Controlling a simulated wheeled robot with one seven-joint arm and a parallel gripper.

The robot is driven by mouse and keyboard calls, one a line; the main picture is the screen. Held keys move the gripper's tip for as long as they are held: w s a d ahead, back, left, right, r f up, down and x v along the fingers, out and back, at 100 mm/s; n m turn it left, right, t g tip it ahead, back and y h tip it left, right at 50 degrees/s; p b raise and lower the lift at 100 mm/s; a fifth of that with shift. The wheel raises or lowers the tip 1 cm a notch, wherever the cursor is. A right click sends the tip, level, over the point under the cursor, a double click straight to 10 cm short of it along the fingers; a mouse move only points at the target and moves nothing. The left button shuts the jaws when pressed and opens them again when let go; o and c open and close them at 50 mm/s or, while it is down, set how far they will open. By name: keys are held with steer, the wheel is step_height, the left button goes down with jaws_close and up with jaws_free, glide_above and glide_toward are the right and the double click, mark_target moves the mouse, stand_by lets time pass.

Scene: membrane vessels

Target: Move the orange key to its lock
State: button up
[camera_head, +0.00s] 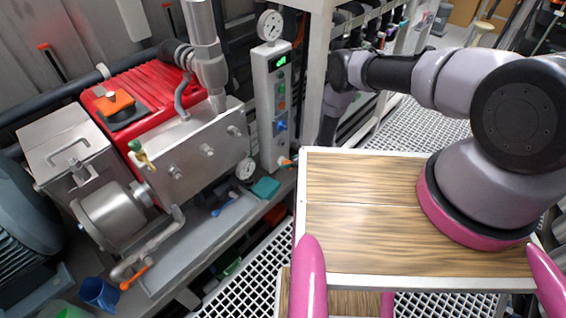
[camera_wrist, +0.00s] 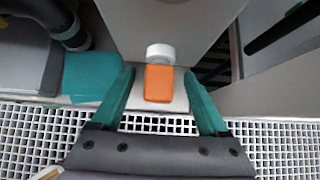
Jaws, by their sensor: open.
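An orange key (camera_wrist: 159,84) with a white round collar (camera_wrist: 160,53) sits at the foot of a grey panel in the wrist view. My gripper (camera_wrist: 159,74) is open, with its teal fingers on either side of the key and gaps visible between them and it. In the head view the orange key (camera_head: 285,162) shows small at the base of the grey control panel (camera_head: 272,105). My gripper is mostly hidden there. An orange block on a black base (camera_head: 115,104) sits on the red machine; I cannot tell whether it is the lock.
A teal square (camera_head: 265,188) lies left of the panel foot; it also shows in the wrist view (camera_wrist: 92,76). The steel pump box (camera_head: 190,155) stands to the left. A white shelf post (camera_head: 314,80) rises just right of the panel. White grating (camera_head: 250,275) covers the floor.

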steer(key=shift+x, duration=0.9)
steer(key=shift+c, duration=0.3)
jaws_close()
steer(key=shift+s+d, duration=0.1)
steer(key=shift+s, duration=0.05)
steer(key=shift+s+d, duration=0.85)
steer(key=shift+d, duration=0.25)
steer(key=shift+s+d, duration=0.9)
steer(key=shift+d, duration=0.25)
steer(key=shift+r, duration=0.1)
step_height(320, 180, up, 11)
steer(key=shift+s+d, duration=0.3)
steer(key=shift+d, duration=0.1)
steer(key=shift+r, duration=0.15)
